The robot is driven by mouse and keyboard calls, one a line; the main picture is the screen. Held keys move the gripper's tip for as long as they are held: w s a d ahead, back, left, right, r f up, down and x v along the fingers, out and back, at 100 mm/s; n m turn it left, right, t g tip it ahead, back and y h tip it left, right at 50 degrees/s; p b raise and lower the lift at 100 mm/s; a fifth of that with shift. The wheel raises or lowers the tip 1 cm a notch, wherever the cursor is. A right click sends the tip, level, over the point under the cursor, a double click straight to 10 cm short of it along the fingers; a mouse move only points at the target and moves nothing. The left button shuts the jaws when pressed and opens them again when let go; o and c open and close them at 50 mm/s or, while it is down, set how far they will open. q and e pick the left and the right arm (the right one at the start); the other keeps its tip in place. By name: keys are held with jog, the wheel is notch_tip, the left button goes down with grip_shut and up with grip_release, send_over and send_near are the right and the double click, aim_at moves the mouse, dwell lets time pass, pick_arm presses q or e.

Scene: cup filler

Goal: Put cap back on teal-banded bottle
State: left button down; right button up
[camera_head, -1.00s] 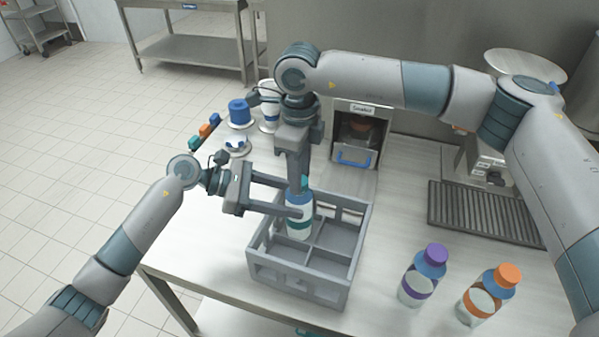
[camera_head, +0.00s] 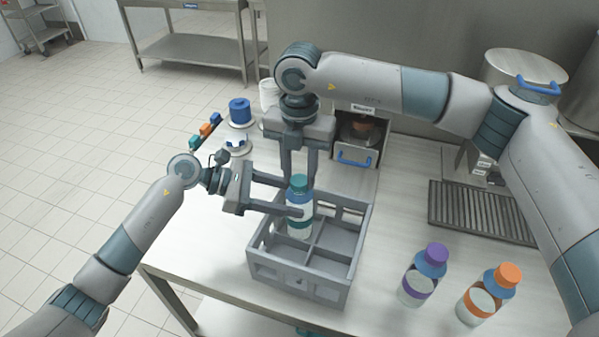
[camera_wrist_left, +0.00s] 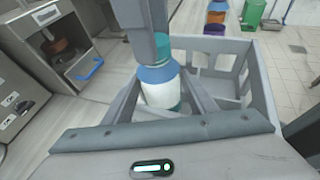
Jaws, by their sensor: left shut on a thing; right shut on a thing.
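The teal-banded bottle (camera_head: 299,215) stands upright at the grey crate (camera_head: 300,284), over its back left part; I cannot tell if its base touches the crate floor. My left gripper (camera_head: 296,202) is shut around the bottle's body from the left. The teal cap (camera_head: 300,183) is at the bottle's top, between the fingers of my right gripper (camera_head: 300,178), which points straight down and is shut on it.
A purple-capped bottle (camera_head: 424,275) and an orange-capped bottle (camera_head: 489,294) stand right of the crate. Behind are a dispenser with a blue handle (camera_head: 355,161), a drip grate (camera_head: 485,212) and a blue spool-like item (camera_head: 240,112). The other crate compartments look empty.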

pick_arm(q)
jog(key=shift+s, duration=0.1)
pick_arm(e)
jog(key=m, duration=0.3)
jog(key=o, duration=1.1)
notch_tip(320, 180, up, 12)
jog(key=shift+r, duration=0.1)
pick_arm(q)
jog(key=c, duration=0.7)
grip_release()
jog(key=shift+o, duration=0.2)
